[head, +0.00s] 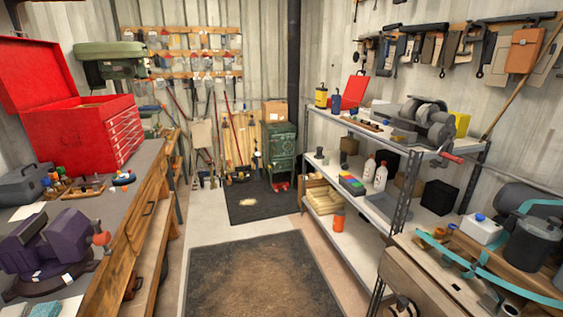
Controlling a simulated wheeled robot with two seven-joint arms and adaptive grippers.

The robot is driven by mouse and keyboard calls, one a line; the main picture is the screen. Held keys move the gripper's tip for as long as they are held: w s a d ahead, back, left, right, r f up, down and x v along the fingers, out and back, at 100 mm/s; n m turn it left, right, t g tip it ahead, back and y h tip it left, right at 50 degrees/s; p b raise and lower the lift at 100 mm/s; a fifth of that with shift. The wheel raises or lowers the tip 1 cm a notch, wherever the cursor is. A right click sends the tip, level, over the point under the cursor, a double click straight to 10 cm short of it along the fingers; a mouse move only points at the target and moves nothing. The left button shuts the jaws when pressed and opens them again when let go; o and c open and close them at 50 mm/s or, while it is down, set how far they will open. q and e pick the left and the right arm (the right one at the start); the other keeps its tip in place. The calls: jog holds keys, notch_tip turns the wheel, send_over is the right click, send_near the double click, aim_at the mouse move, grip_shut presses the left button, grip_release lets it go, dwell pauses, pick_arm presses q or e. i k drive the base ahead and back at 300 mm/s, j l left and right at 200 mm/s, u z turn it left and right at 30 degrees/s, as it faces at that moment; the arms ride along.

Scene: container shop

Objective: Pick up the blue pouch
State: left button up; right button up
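I cannot make out a blue pouch for certain in the head view. A small dark blue container (336,101) stands on the top shelf of the metal rack at the right, but it looks rigid. A brown pouch (523,50) hangs on the right wall. Neither of my grippers shows in this view.
A wooden workbench (150,222) with a red toolbox (85,130) and a purple vise (48,245) runs along the left. A metal shelf rack (362,208) and a cluttered table (425,262) with teal straps stand at the right. A dark mat (255,275) lies on the clear floor between. A green stove (280,150) stands at the back.

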aim_at(336, 99)
jog(key=i, duration=1.65)
jog(key=i+z, duration=0.25)
jog(key=i, duration=0.15)
jog(key=i+j+z, duration=0.2)
jog(key=i, duration=0.2)
jog(key=i+j+z, duration=0.3)
jog(key=i+z, duration=0.15)
jog(key=i+j+z, duration=0.45)
jog(key=i+j, duration=0.05)
jog(key=i, duration=0.1)
